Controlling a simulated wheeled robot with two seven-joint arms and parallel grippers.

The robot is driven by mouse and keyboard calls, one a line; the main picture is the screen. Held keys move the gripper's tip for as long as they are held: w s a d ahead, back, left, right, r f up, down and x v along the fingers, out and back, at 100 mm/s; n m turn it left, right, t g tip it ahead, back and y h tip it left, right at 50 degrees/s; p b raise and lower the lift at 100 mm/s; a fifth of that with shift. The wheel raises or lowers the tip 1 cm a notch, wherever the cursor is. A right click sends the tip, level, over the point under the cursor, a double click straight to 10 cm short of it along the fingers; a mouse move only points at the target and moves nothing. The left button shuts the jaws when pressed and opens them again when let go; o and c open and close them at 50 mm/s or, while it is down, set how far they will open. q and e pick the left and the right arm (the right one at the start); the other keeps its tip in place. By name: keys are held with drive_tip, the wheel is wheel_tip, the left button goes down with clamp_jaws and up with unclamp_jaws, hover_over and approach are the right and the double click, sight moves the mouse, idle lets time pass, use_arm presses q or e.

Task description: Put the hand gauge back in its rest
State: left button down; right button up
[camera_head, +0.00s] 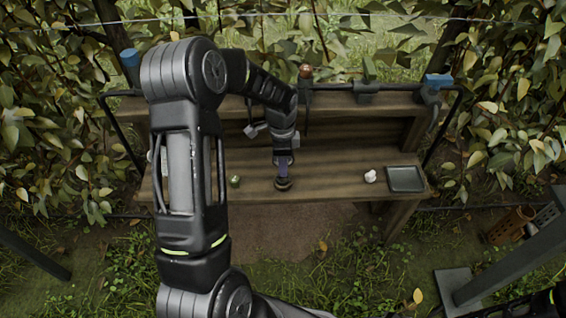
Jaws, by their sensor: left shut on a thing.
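My left gripper (283,152) hangs over the middle of the wooden bench, jaws pointing down. It is shut on the hand gauge, which shows a blue-purple shaft (284,170) and a dark round lower end (283,184). The gauge is roughly upright; I cannot tell whether its lower end touches the bench. A grey holder (367,87) stands on the raised back shelf to the right; I cannot tell whether it is the gauge's rest. My forearm hides part of the bench's left side. My right gripper is not in view.
The lower bench board (330,184) bears a small green object (235,181), a white lump (370,176) and a dark tray (405,179). A blue-topped fixture (438,81) and a brown-topped item (305,72) stand at the back shelf. Leafy branches surround the bench.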

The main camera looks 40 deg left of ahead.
use_arm(q)
drive_tip(key=shift+f, duration=0.1)
drive_tip(key=shift+f+b, duration=0.35)
drive_tip(key=shift+f, duration=0.15)
drive_tip(key=shift+f+b, duration=0.4)
drive_tip(key=shift+f, duration=0.25)
idle(0.6)
drive_tip(key=c, duration=1)
unclamp_jaws()
drive_tip(key=shift+c, duration=0.2)
wheel_tip(320, 180, up, 8)
drive_tip(key=shift+s+f+p, duration=0.1)
drive_tip(key=shift+p, duration=0.8)
